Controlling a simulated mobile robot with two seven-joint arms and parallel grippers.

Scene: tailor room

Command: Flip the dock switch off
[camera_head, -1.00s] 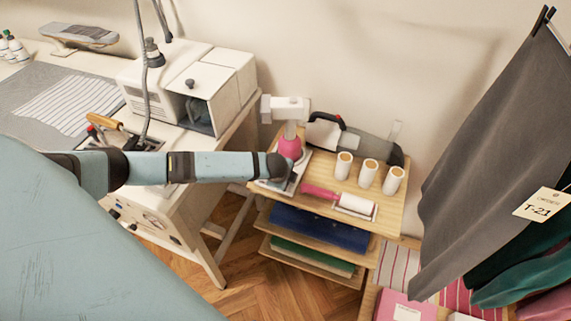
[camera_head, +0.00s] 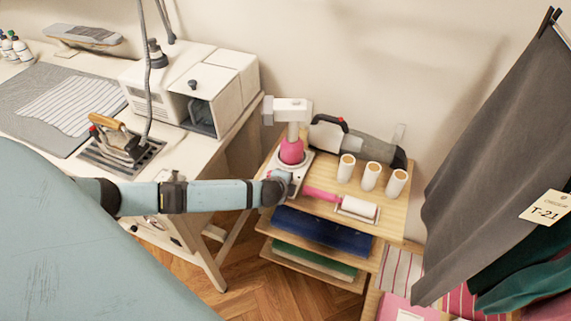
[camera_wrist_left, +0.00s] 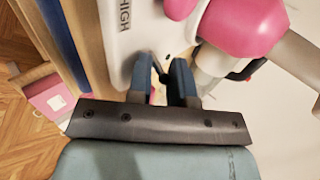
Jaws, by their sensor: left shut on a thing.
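The dock, a white unit (camera_head: 299,161) with a pink bulb-like part (camera_head: 290,151), stands at the left of the wooden shelf top. In the left wrist view its white plate (camera_wrist_left: 122,45), lettered HIGH, lies just beyond my fingers. My left gripper (camera_head: 287,184) is at the plate's near edge. In the left wrist view my left gripper (camera_wrist_left: 164,75) has its two blue-grey fingers close together on a small dark part, seemingly the dock switch (camera_wrist_left: 162,77). The fingers hide most of it, so its position cannot be told. My right gripper is out of view.
A pink-handled lint roller (camera_head: 341,203), several white rolls (camera_head: 371,177) and a grey handheld device (camera_head: 352,142) crowd the shelf. The white worktable (camera_head: 190,150) with an iron (camera_head: 118,140) is left. Grey cloth (camera_head: 480,170) hangs right.

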